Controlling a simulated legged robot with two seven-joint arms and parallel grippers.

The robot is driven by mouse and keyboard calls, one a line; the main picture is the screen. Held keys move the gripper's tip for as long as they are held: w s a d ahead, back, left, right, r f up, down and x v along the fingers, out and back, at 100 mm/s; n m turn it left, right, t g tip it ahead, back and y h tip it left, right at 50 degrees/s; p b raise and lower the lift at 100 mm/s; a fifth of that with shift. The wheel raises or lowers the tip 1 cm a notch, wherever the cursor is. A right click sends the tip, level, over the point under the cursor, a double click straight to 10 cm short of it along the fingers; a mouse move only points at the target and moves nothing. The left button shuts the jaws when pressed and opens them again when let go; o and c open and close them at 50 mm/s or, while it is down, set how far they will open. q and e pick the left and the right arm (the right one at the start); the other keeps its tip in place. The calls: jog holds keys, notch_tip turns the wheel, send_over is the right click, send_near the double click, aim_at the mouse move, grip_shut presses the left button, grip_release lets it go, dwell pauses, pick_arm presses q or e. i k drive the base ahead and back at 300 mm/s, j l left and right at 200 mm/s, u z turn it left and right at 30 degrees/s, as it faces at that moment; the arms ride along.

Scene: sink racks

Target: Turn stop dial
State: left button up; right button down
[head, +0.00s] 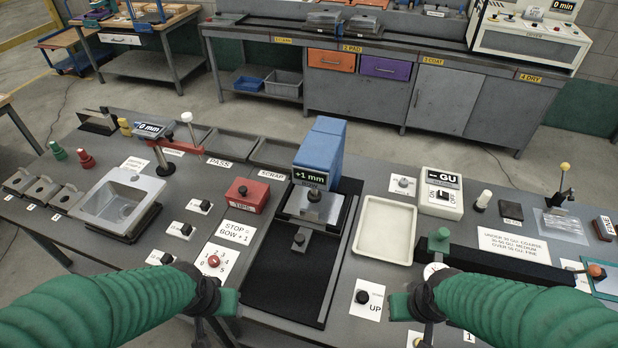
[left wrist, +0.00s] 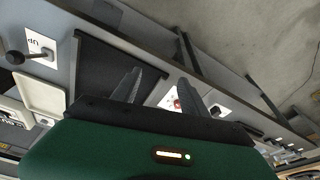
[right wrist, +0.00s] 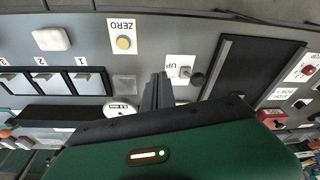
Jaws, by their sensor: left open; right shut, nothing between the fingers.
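The stop dial (head: 214,261) is a small red knob on a white card numbered around it, below a label reading "STOP = BOW + 1" (head: 236,232). My left gripper (left wrist: 158,82) is open and empty. In the left wrist view, the red knob (left wrist: 177,103) shows beyond and between its fingers, apart from them, partly hidden by a finger and the gripper body. In the head view the left wrist is just below the dial card, fingers mostly out of sight. The pointer's setting is too small to read. My right gripper (right wrist: 157,90) is shut and empty, near the UP card (right wrist: 180,68).
A black-bedded fixture (head: 285,265) with a "+1 mm" display (head: 310,178) stands right of the dial. A red box (head: 247,193), small knobs (head: 186,229) and a sink (head: 118,202) are close by. A cream tray (head: 386,229) lies farther right.

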aim_at(214, 261)
jog(key=j+u, duration=0.1)
jog(key=u, duration=0.3)
jog(key=j+u, duration=0.15)
jog(key=u, duration=0.3)
